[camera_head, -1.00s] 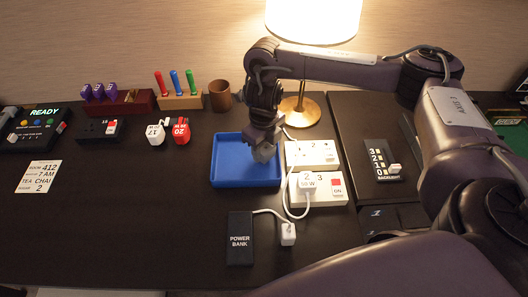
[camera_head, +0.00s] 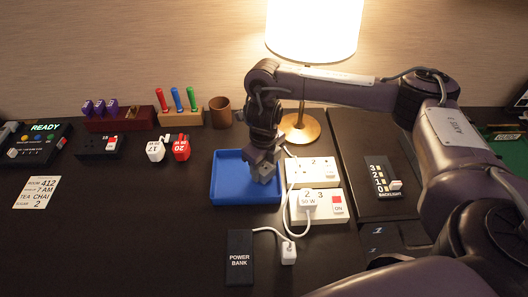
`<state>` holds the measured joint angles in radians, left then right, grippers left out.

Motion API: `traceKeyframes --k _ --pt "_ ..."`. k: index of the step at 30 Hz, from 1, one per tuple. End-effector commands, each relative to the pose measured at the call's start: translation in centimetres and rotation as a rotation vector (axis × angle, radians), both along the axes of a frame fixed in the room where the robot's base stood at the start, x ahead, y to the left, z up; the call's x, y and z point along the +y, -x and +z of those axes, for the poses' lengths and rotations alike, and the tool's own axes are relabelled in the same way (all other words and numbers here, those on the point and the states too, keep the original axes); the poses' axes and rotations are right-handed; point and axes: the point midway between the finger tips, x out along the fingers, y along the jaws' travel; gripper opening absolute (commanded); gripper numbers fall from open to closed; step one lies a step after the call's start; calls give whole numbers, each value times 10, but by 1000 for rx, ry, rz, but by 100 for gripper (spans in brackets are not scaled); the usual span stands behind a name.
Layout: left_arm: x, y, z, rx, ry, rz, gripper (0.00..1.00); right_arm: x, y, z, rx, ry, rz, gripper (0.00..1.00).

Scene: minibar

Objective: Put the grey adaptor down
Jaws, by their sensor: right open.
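The grey adaptor (camera_head: 265,175) is a small grey block at the tips of my right gripper (camera_head: 263,167), in the right part of the blue tray (camera_head: 224,194). The gripper points down and its jaws are open around or just above the adaptor. The fingers partly hide it, and I cannot tell whether it rests on the tray floor. My left gripper is not in view.
Right of the tray are two white socket strips (camera_head: 329,164) with a cable and plug. A black power bank (camera_head: 239,258) lies in front. White (camera_head: 155,149) and red (camera_head: 181,148) adaptors stand left of the tray. A lamp (camera_head: 300,128) stands behind.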

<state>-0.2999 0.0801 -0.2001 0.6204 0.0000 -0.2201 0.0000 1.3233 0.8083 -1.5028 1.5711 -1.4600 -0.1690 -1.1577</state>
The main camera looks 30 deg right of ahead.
Motion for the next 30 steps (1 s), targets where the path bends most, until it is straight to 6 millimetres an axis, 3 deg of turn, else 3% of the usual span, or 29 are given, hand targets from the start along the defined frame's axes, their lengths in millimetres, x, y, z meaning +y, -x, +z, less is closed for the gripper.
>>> traceKeyframes --k 9,15,21,30 --pt "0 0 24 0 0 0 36 0 -2 71 -8 1 1 52" --pt "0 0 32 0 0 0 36 0 -1 101 -6 1 1 52" --pt "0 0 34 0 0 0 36 0 -1 114 -2 -1 1 52" --pt "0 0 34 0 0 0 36 0 0 114 -1 0 1 52"
